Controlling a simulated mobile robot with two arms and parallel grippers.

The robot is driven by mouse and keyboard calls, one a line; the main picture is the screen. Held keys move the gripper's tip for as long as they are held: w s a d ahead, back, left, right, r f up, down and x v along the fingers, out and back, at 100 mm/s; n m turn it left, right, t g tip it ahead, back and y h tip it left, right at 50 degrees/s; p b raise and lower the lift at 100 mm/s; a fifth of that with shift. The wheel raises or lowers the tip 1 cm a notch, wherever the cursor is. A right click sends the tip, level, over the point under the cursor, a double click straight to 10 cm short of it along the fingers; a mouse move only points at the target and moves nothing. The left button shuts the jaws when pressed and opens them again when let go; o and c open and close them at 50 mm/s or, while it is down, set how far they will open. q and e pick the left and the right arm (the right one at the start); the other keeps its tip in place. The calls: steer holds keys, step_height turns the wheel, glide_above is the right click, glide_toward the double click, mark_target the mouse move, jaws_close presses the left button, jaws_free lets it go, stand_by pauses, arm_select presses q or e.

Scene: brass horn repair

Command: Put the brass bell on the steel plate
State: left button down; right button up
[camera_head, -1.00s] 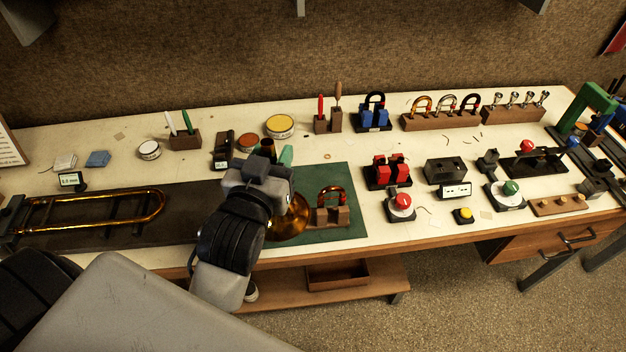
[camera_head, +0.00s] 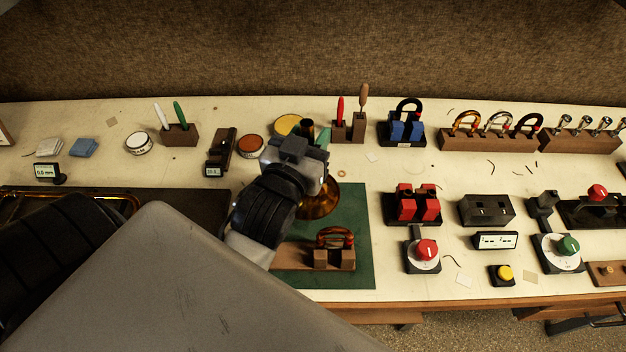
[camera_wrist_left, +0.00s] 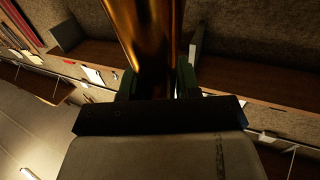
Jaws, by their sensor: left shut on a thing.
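The brass bell (camera_head: 320,199) is a shiny flared cone over the back part of the green mat (camera_head: 352,218) in the head view. My left gripper (camera_head: 314,140) is shut on its narrow tube. The left wrist view shows the golden tube (camera_wrist_left: 150,40) between the green-padded fingers (camera_wrist_left: 157,82). My gripper and forearm hide much of the bell's left side. Whether its rim touches the mat is unclear. I cannot pick out the steel plate with certainty. My right gripper is not in view.
Red blocks (camera_head: 414,205) and a red-knobbed dial (camera_head: 424,252) stand to the right. Tins and tool holders (camera_head: 180,134) line the back.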

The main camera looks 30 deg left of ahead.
arm_select(q)
step_height(320, 180, down, 10)
steer(key=shift+r, duration=0.25)
steer(key=shift+w+f, duration=0.1)
steer(key=shift+f, duration=0.05)
steer(key=c, duration=0.8)
jaws_free()
